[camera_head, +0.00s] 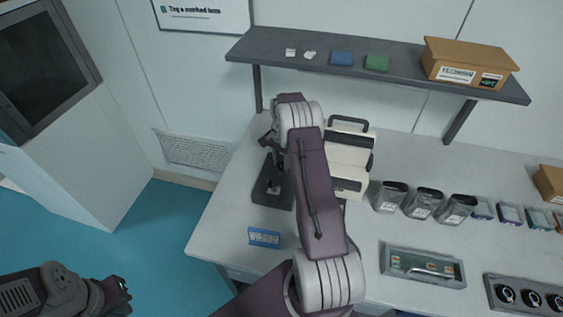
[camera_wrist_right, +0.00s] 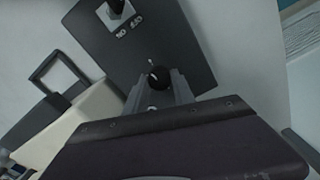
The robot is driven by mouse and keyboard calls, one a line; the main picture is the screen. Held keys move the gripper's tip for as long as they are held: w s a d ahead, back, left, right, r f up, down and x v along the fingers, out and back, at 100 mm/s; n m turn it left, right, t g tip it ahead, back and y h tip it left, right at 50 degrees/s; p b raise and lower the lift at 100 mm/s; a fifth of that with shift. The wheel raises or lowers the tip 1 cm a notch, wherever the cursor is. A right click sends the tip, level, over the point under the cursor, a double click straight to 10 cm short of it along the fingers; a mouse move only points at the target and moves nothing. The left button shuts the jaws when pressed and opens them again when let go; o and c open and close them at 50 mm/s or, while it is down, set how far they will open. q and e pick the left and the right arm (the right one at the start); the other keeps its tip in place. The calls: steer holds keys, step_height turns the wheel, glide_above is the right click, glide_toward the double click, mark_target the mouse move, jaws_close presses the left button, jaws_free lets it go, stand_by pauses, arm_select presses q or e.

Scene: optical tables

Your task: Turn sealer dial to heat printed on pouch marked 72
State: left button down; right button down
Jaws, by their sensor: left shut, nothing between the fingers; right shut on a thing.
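A dark panel (camera_head: 268,200) lies on the table's left part; it fills the upper middle of the right wrist view (camera_wrist_right: 190,45). On it is a small black knob with a light mark (camera_wrist_right: 158,74). My right gripper (camera_wrist_right: 157,88) is shut on this knob; the arm partly hides the spot in the head view. A metal part (camera_wrist_right: 116,8) with small white print stands further up the panel. My left gripper (camera_head: 122,290) is shut and empty, at the lower left over the floor. A blue printed piece (camera_head: 264,237) lies near the table's front; I cannot read a 72.
A cream device with a black handle (camera_head: 348,150) stands right of the panel. Several clear jars (camera_head: 424,204) and trays (camera_head: 422,266) cover the table's right part. A shelf (camera_head: 400,82) above holds blue (camera_head: 341,57) and green (camera_head: 377,62) packets and a cardboard box (camera_head: 465,60).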

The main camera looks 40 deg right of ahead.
mark_target(282, 163)
steer(key=shift+w+d+r+m, duration=0.1)
steer(key=shift+r+m, duration=0.05)
steer(key=shift+m, duration=0.5)
steer(key=shift+w+d+r+m, duration=0.1)
steer(key=shift+m, duration=0.55)
steer(key=c, duration=1.3)
jaws_free()
steer(key=shift+c, duration=0.2)
steer(key=shift+o, duration=1.4)
steer(key=shift+s+a, duration=0.1)
steer(key=shift+f, duration=0.1)
steer(key=shift+s, duration=0.1)
step_height(282, 163, up, 9)
steer(key=b, duration=0.1)
steer(key=shift+b, duration=0.3)
